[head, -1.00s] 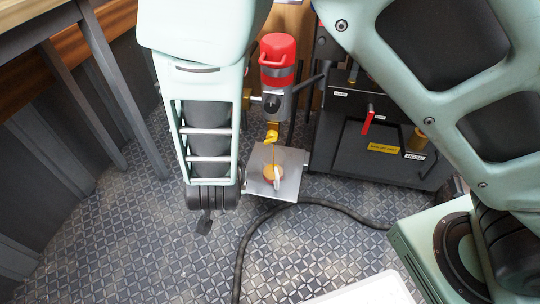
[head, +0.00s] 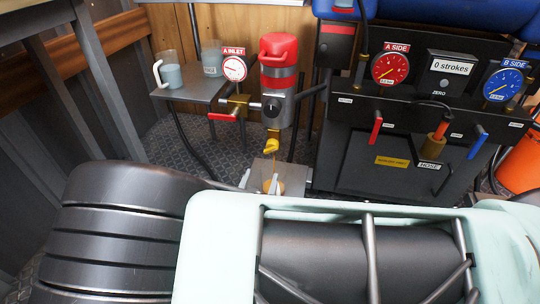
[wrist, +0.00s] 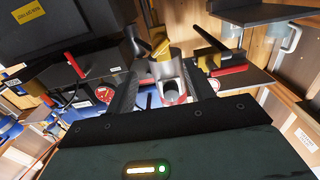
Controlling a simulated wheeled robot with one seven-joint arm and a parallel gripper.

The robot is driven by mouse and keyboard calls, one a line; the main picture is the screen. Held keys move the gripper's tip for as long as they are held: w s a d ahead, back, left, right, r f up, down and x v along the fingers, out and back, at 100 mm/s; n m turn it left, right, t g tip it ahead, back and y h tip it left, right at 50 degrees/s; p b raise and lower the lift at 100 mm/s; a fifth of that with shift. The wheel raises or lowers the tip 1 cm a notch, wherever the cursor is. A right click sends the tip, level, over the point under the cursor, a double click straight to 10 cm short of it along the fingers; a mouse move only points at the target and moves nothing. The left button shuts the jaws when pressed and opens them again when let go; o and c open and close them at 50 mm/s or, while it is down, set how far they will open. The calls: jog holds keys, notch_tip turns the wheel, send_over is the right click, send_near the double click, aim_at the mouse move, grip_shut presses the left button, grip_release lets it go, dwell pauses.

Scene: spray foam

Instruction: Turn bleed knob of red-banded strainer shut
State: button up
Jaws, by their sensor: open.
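The red-banded strainer (head: 279,112) stands upright in the head view, with a red cap, a red band and a grey body. Its yellow bleed knob (head: 271,147) hangs at the lower end, above a metal plate (head: 262,166). In the wrist view the strainer (wrist: 171,78) appears from below, between my fingers in the picture, and the yellow knob (wrist: 160,48) shows beyond its grey tube. My gripper (wrist: 164,88) is open, its dark fingers either side of that line of sight, holding nothing. My arm hides the gripper in the head view.
A red-handled valve (head: 226,116) and an A INLET gauge (head: 234,68) sit left of the strainer. A side shelf (head: 190,88) holds mugs. The black pump cabinet (head: 400,160) with gauges and levers stands close on the right.

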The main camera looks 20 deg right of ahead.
aim_at(270, 152)
jog(key=b+x, duration=0.3)
jog(key=x, duration=0.8)
jog(key=shift+w, duration=0.1)
jog(key=shift+c, duration=0.3)
jog(key=c, duration=0.7)
